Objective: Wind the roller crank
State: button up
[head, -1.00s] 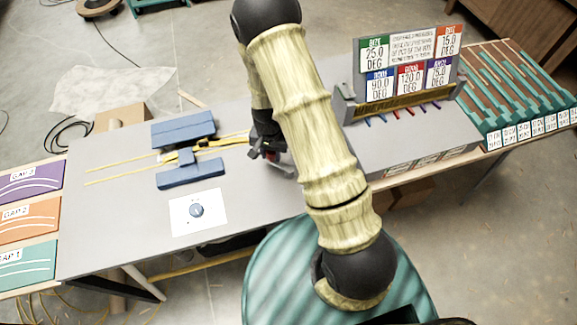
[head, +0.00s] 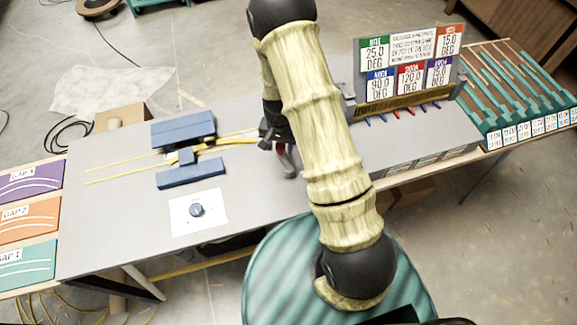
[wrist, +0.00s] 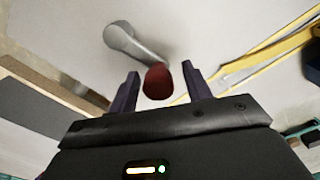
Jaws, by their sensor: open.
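The roller crank shows in the wrist view as a pale grey arm (wrist: 135,42) with a dark red knob (wrist: 158,84) at its near end. The knob sits between the two spread fingers of my gripper (wrist: 160,72), with a visible gap on each side. In the head view the crank (head: 288,164) stands on the grey bench top, just right of my gripper (head: 268,139), partly behind my arm. My gripper is open and holds nothing. The blue blocks (head: 190,173) with yellow strips (head: 120,174) through them lie left of the crank.
A dial on a white plate (head: 183,216) lies at the bench front. A sign rack (head: 410,65) with degree labels stands at the back right, beside teal slots (head: 510,90). Coloured gap panels (head: 30,215) are at the left end.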

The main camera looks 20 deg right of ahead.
jog(key=shift+r+p, duration=1.55)
jog(key=shift+r, duration=0.8)
notch_tip(320, 180, up, 17)
jog(key=b, duration=0.3)
jog(key=shift+r+b, duration=0.2)
jog(key=shift+b, duration=0.15)
jog(key=s+d+n+t+b, duration=0.1)
jog(key=s+n, duration=0.5)
jog(key=s, duration=0.8)
jog(key=shift+d+f+t, duration=0.15)
jog(key=shift+f+t, duration=0.05)
jog(key=shift+t, duration=0.6)
jog(key=shift+s, duration=0.1)
